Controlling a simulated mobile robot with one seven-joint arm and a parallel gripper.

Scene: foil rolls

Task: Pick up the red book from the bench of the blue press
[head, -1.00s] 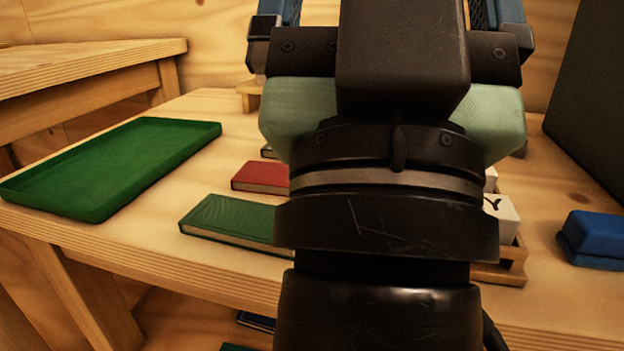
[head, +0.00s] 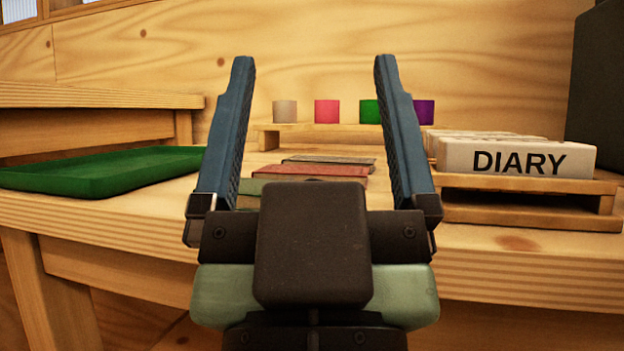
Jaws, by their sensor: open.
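My gripper (head: 314,65) is open and empty, its two blue fingers pointing forward and up over the bench (head: 520,268). I cannot make out a blue press in this view.
A green tray (head: 100,172) is at the left. At the right, white blocks, the front one marked DIARY (head: 518,159), sit on a wooden rack (head: 530,205). A wooden stand (head: 340,137) at the back holds several coloured rolls (head: 327,111). A dark panel (head: 597,90) stands far right.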

